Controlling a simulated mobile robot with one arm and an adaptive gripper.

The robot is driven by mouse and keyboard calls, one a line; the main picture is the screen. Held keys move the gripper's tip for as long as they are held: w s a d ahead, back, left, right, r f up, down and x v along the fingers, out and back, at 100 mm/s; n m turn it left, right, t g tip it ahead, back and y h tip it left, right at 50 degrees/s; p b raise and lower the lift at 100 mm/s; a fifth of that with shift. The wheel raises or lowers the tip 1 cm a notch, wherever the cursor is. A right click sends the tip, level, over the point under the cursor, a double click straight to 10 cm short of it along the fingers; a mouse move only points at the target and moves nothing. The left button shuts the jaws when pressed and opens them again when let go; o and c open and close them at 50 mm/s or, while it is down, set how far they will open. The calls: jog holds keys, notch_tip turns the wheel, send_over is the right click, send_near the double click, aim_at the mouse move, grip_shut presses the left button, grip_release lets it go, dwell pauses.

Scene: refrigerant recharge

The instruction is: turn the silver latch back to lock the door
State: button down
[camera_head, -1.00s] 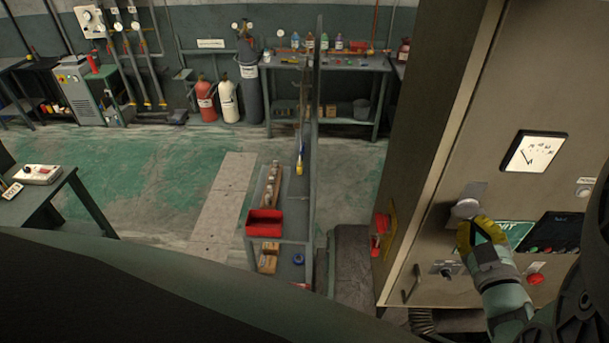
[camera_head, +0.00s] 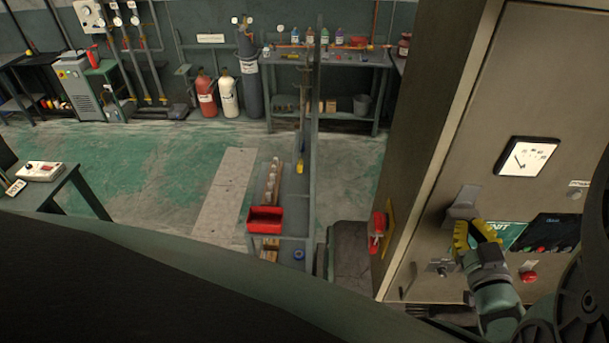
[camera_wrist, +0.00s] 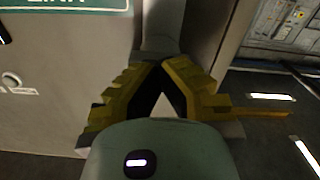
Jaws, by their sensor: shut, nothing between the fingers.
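The silver latch (camera_head: 463,203) is on the left part of the beige cabinet door (camera_head: 440,240), left of and below the dial gauge. My gripper (camera_head: 470,228) is just below the latch in the head view, with its yellow fingers close to it; I cannot tell whether they touch. In the wrist view the fingers of my gripper (camera_wrist: 161,66) come together at the tips with nothing between them. A grey latch part (camera_wrist: 162,25) shows just beyond the tips. The fingers hide its lower end. The door looks flush with the cabinet front.
A dial gauge (camera_head: 529,157), a red button (camera_head: 528,277) and a small switch (camera_head: 440,267) are on the cabinet front near my gripper. A red handle (camera_head: 377,226) sits on the cabinet side. A cart with a red bin (camera_head: 265,219) stands to the left, with open floor beyond.

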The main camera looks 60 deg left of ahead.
jog(key=m, duration=0.2)
jog(key=shift+a+m, duration=0.1)
jog(key=shift+m, duration=0.3)
jog(key=c, duration=1.1)
grip_release()
jog(key=shift+v, duration=4.55)
